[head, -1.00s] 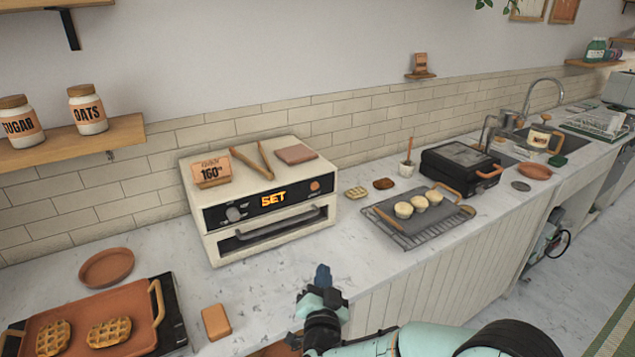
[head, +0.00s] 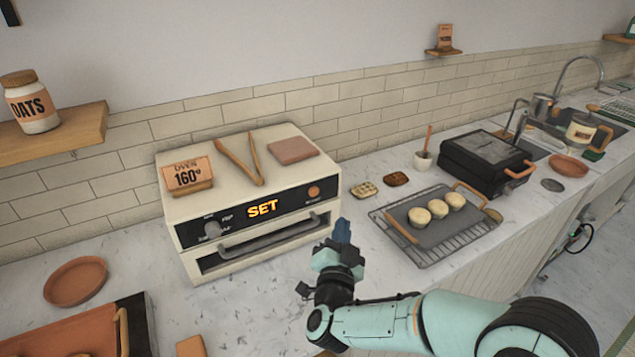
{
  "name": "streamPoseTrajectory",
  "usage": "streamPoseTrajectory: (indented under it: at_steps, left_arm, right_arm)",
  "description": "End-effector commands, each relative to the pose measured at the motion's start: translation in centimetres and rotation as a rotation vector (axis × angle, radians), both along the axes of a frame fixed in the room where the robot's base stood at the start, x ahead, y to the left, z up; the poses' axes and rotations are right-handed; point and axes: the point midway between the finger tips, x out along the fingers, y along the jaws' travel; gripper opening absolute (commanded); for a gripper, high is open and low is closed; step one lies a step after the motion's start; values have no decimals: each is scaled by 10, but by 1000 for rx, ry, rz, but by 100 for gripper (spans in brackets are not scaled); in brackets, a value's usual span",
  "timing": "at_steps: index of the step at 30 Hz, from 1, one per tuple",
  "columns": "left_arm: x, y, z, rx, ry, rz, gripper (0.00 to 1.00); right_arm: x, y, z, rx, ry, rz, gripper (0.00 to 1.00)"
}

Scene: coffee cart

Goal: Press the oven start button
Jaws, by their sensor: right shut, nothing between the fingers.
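The white oven (head: 175,208) stands on the counter against the tiled wall. Its black front panel carries a grey knob (head: 212,229), a lit display (head: 262,208) reading "SET", and a round orange button (head: 314,192) at the right end. My right gripper (head: 342,230) is shut and empty, with dark blue fingertips pointing up. In the picture it is just below and right of the oven's right front corner, apart from the button. My left gripper is not in view.
Wooden tongs (head: 240,160), a pinkish cloth (head: 292,151) and an "OVEN 160°" sign (head: 187,176) lie or stand on the oven. A wire rack (head: 451,251) with a tray of pale round items lies to the right. A terracotta plate (head: 75,282) sits left of the oven.

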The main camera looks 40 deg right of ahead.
Motion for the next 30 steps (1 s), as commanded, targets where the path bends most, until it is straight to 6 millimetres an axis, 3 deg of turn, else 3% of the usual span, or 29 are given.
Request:
streamPoseTrajectory:
  at_steps: [20, 30]
  left_arm:
    - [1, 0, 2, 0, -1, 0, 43]
    - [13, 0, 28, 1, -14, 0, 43]
  right_arm:
    - [3, 0, 1, 0, -2, -1, 0]
    - [45, -5, 4, -1, -1, -2, 0]
